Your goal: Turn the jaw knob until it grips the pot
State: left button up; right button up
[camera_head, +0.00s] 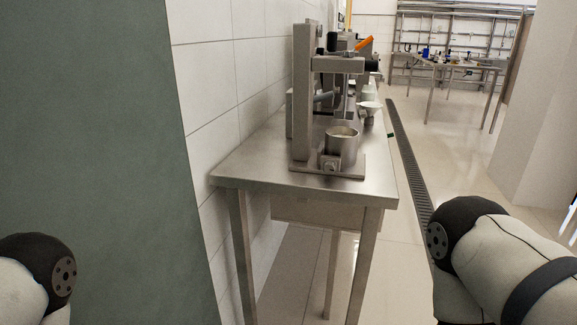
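A steel pot (341,142) stands upright on the base plate of a metal press-like device (303,95) on the steel table. A small clamp with a round knob (330,166) sits at the front of the pot, low on the base plate. I cannot tell whether the jaw touches the pot. Neither gripper is in view. Only parts of my two arms show, at the lower left and lower right corners, both well apart from the table.
The steel table (240,171) stands against a white tiled wall. A funnel-like white vessel (369,107) and an orange-handled item (364,43) are behind the pot. A green-grey panel (95,130) fills the left. Open floor with a drain grate (408,160) lies right of the table.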

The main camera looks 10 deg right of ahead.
aim_at(330, 165)
jog(key=i+l+u, duration=0.1)
jog(key=l+u, duration=0.65)
jog(key=u, duration=0.2)
jog(key=l+u, duration=0.5)
jog(key=k+j, duration=0.05)
jog(key=j, duration=0.05)
